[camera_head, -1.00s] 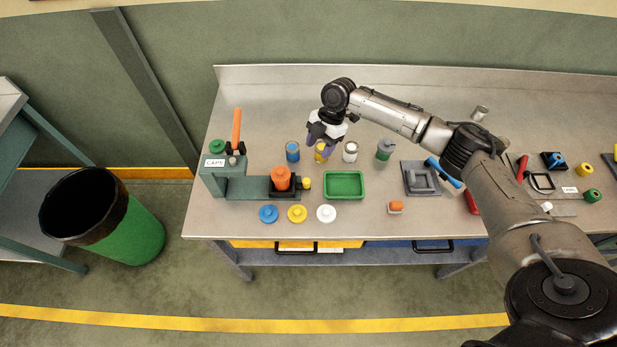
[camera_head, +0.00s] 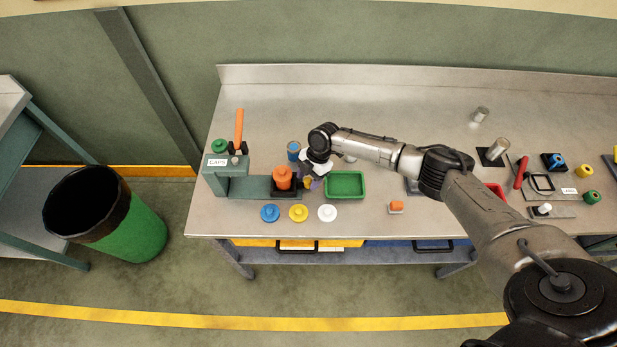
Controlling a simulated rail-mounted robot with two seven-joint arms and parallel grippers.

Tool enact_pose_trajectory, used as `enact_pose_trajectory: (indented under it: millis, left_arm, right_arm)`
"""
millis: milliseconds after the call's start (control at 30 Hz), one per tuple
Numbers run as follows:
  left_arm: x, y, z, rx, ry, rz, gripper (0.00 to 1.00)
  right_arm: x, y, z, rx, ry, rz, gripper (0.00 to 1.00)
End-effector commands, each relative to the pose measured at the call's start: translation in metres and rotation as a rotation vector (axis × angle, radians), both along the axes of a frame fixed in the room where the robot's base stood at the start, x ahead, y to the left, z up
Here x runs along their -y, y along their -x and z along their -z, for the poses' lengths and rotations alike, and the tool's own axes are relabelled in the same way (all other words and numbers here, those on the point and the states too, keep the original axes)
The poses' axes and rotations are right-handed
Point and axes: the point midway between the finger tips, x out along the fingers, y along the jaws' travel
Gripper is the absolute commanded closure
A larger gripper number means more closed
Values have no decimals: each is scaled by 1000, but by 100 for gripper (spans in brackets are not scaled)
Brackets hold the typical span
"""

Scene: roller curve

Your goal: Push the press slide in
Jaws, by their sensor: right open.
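The press stands at the left end of the bench, a grey-green body labelled CAPS (camera_head: 217,162) with an upright orange lever (camera_head: 239,128). Its dark slide (camera_head: 283,194) sticks out to the right of the body, with an orange capped piece (camera_head: 283,176) on it. My right gripper (camera_head: 311,183) is open, pointing down just right of the slide's outer end, by the yellow knob there. My wrist partly hides the gap between fingers and slide, so I cannot tell whether they touch. My left gripper is not in view.
A green tray (camera_head: 345,197) lies just right of my gripper. Blue, yellow (camera_head: 298,213) and white caps lie in front. A blue jar (camera_head: 293,150) stands behind. A green bin (camera_head: 135,232) stands on the floor at left.

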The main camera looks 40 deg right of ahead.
Motion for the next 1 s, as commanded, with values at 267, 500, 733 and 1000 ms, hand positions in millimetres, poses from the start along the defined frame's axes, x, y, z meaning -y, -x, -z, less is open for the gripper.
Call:
enact_pose_trajectory:
  millis: [267,500,733,1000]
  left_arm:
    - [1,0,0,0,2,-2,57]
    - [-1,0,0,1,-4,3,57]
    - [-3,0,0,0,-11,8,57]
    - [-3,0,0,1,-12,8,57]
  right_arm:
    - [0,0,1,0,0,0,48]
    - [0,0,1,0,0,0,67]
    - [-1,0,1,0,0,0,89]
    - [0,0,1,0,0,0,100]
